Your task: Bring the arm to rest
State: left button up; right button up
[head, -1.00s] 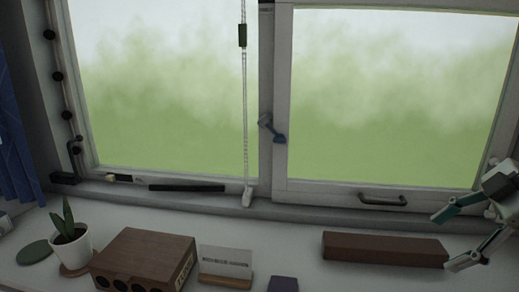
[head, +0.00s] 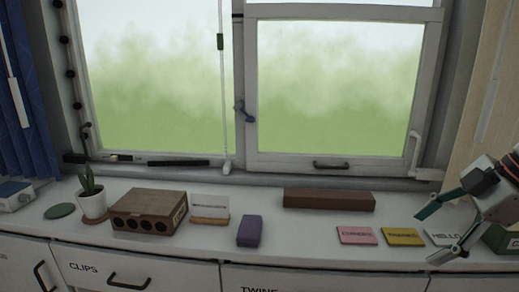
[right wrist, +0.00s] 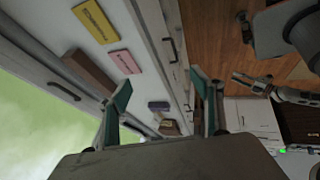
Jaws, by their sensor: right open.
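My right gripper (head: 428,234) is at the right edge of the head view, over the right end of the white counter. Its two fingers are spread apart with nothing between them. In the right wrist view the open fingers (right wrist: 160,98) point along the counter, also empty. My left gripper does not show in the head view. A grey arm (right wrist: 290,95) shows at the right of the right wrist view; I cannot tell its jaw state.
The counter (head: 290,232) holds a wooden box (head: 150,212), a potted plant (head: 92,200), a purple block (head: 249,231), a brown bar (head: 329,199), and pink (head: 357,236) and yellow (head: 402,237) cards. A window (head: 330,90) stands behind. Drawers (head: 110,272) line the front.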

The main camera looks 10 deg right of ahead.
jog(key=w+a+f+n+t+y+p, duration=0.1)
jog(key=w+a+f+n+t+y, duration=0.2)
jog(key=a+y, duration=0.5)
jog(key=w+a+f+n+t+y+p, duration=0.1)
jog(key=a+f+t+y, duration=0.3)
jog(key=a, duration=0.6)
jog(key=d+f+m+t+h, duration=0.2)
jog(key=f+m+t+h, duration=0.1)
jog(key=f+m+h, duration=0.4)
jog(key=d+f+m+t+h, duration=0.15)
jog(key=f+m, duration=0.25)
jog(key=f, duration=0.6)
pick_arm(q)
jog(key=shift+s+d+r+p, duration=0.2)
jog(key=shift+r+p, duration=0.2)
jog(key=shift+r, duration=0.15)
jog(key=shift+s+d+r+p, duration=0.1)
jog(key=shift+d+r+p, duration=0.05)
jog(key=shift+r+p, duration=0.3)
pick_arm(e)
jog(key=s+a+f+m+g+h, duration=0.1)
jog(key=s+a+f, duration=0.3)
jog(key=f, duration=0.6)
jog(key=s+a+f+m+g+h, duration=0.1)
jog(key=s+a+f+g+h, duration=0.2)
jog(key=s+f, duration=0.6)
jog(key=shift+a+f+m+g, duration=0.3)
jog(key=shift+a+f+g, duration=0.1)
jog(key=shift+g, duration=0.45)
